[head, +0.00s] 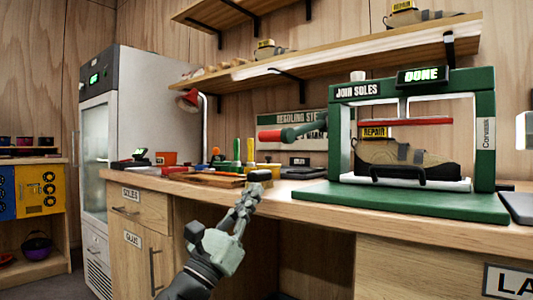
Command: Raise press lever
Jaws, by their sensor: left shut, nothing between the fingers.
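The green press (343,115) stands on the workbench at right, with a "JOIN SOLES" label and a display (423,76) reading "DONE". Its lever (300,133) sticks out to the left, about level, ending in a red grip (270,136). A red press bar (405,121) hangs above a tan and grey shoe (405,155) with a "REPAIR" tag. My left gripper (259,177) is shut and empty, below the red grip in the picture, near the bench's front edge, not touching the lever. My right gripper is not in view.
Tools with yellow and green handles (250,149) stand on the bench behind my gripper. A red lamp (188,100) is further left. Shelves (350,62) hang above. A fridge-like cabinet (150,85) stands at left. The green base plate (400,200) reaches the bench front.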

